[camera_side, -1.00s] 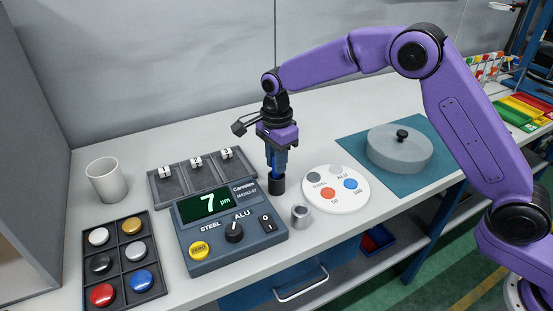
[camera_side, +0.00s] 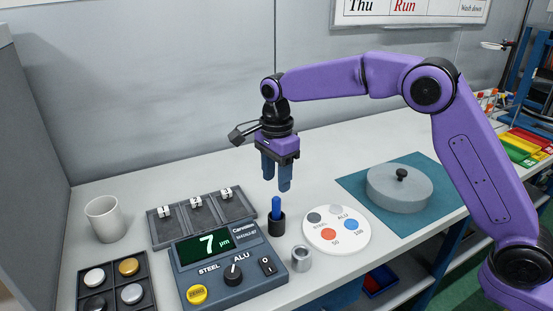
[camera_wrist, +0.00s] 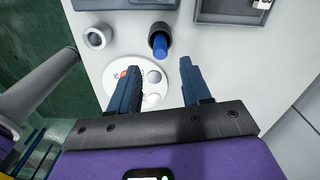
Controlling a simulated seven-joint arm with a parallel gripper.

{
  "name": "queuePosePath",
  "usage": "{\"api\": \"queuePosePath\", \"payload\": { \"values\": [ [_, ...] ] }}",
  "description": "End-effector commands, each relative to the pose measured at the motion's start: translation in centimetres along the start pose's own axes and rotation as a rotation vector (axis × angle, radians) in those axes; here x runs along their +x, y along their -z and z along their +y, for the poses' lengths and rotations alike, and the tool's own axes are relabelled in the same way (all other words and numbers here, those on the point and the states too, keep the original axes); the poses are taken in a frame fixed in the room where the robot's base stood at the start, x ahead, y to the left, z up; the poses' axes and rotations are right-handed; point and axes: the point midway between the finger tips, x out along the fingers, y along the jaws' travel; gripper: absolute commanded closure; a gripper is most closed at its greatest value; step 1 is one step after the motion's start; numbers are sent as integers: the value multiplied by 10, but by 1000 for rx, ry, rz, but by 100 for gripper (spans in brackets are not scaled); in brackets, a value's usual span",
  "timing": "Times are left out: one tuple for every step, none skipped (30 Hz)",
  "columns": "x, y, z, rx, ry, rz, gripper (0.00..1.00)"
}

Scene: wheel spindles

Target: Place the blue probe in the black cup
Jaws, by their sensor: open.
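The blue probe (camera_side: 276,207) stands upright in the black cup (camera_side: 276,226), its upper part showing above the rim. In the wrist view the probe (camera_wrist: 160,47) also sits inside the round black cup (camera_wrist: 153,33). My gripper (camera_side: 276,183) is open and empty, raised above the probe and apart from it. Its two blue fingers show spread in the wrist view (camera_wrist: 160,83), with the cup beyond their tips.
A gauge box (camera_side: 226,262) reading 7 µm stands left of the cup. A metal ring (camera_side: 301,258) and a white disc with coloured spots (camera_side: 337,231) are to the right. A lidded grey pot (camera_side: 399,188) stands far right.

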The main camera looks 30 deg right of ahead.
Motion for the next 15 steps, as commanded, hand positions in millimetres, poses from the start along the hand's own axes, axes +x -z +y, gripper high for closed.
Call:
{"api": "queuePosePath", "payload": {
  "values": [
    [-10, 0, -1, 0, 3, -1, 52],
    [-15, 0, -1, 0, 4, -1, 52],
    [-21, 0, -1, 0, 3, -1, 52],
    [-25, 0, -1, 1, 3, -1, 52],
    [-29, 0, -1, 1, 3, -1, 52],
    [-33, 0, -1, 1, 2, -1, 52],
    [-36, 0, -1, 1, 2, 0, 52],
    [-39, 0, -1, 1, 2, -1, 52],
    [-41, 0, 0, 1, 1, 0, 52],
    [-43, 0, 0, 1, 0, 0, 52],
    [-44, 0, 0, 1, 0, 0, 52],
    [-45, 0, 0, 1, 0, 0, 52],
    [-46, 0, 0, 1, 0, 0, 52],
    [-46, 0, 0, 1, 0, 0, 52],
    [-46, 0, 0, 1, 0, 0, 52]
  ]
}}
